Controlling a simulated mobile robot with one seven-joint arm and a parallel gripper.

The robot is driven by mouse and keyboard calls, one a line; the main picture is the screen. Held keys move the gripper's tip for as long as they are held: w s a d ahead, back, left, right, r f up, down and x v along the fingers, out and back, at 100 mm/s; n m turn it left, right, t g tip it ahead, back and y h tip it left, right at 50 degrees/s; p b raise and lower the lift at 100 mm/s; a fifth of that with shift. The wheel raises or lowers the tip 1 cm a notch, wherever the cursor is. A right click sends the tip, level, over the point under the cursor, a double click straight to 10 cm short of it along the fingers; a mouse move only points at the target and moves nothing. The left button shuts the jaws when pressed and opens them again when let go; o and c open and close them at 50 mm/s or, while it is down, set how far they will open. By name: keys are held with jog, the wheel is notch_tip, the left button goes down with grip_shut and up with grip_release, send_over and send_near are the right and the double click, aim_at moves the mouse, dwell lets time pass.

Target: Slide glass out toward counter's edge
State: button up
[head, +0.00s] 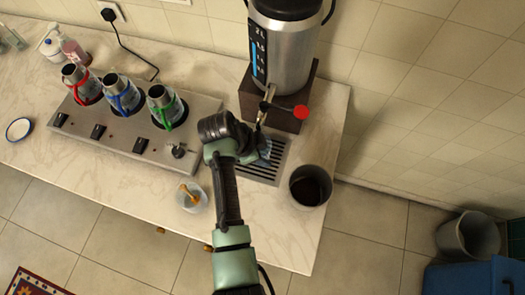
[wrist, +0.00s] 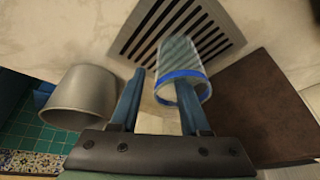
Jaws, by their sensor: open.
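The glass (wrist: 178,58) is clear and striped with a blue rim. In the wrist view it stands over the slotted drip tray (wrist: 228,22), its mouth towards the camera. My gripper (wrist: 160,78) is open, its two blue fingers apart. The right finger overlaps the glass's mouth; I cannot tell whether it is inside or only in front. The left finger is clear of the glass. In the head view the glass (head: 265,149) is a small pale patch beside my gripper, largely hidden. The drip tray (head: 262,172) lies in the counter (head: 255,222).
A metal bin (head: 310,186) stands right of the tray; it also shows in the wrist view (wrist: 78,98). The samovar (head: 282,50) stands behind on a brown block (wrist: 250,100), its red-knobbed tap overhead. A burner unit (head: 130,127) with several pots and a small bowl (head: 190,197) are left.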

jog(key=shift+f, duration=0.1)
jog(key=shift+c, duration=0.2)
grip_shut()
jog(key=shift+s+d, duration=0.1)
